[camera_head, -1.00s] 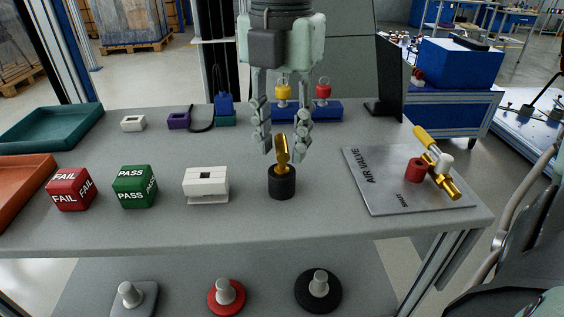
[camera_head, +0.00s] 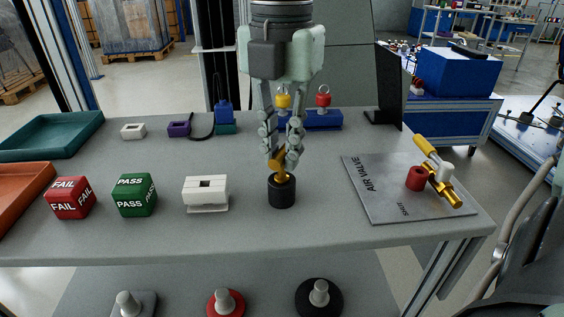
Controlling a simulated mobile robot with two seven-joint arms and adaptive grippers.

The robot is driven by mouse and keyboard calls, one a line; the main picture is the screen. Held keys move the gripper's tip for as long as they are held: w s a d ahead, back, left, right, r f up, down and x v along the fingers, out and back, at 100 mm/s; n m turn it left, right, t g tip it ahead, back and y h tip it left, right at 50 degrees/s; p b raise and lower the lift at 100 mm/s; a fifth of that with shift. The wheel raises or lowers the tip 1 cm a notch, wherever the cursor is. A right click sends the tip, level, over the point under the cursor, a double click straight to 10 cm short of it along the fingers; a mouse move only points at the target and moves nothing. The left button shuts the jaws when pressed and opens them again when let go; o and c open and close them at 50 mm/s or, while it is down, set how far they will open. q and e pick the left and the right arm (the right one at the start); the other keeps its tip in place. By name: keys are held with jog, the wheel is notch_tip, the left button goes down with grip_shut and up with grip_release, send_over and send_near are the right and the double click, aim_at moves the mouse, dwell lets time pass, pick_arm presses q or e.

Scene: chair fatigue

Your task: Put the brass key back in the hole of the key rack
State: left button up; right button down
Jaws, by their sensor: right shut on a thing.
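The brass key (camera_head: 279,170) stands at the top of a black cylinder (camera_head: 282,193) near the front middle of the table. My right gripper (camera_head: 282,165) points down with its fingers closed on the key's upper part. The key's lower end is hidden at the cylinder, so I cannot tell how deep it sits. A blue block (camera_head: 325,120) at the back, which may be the key rack, carries a yellow piece (camera_head: 284,101) and a red piece (camera_head: 323,100) with rings on top. My gripper partly hides its left side. My left gripper is not in view.
A white slotted block (camera_head: 206,193), a green PASS cube (camera_head: 134,195) and a red FAIL cube (camera_head: 70,197) stand left of the cylinder. A grey plate (camera_head: 375,200) with a valve is at the right. Teal (camera_head: 50,148) and orange (camera_head: 20,185) trays line the left edge.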

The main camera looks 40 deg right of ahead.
jog(key=shift+r, duration=0.15)
jog(key=shift+r+p, duration=0.95)
jog(key=shift+r, duration=1)
jog(key=shift+r, duration=0.1)
jog(key=shift+r+p, duration=1.05)
jog(key=shift+r, duration=0.85)
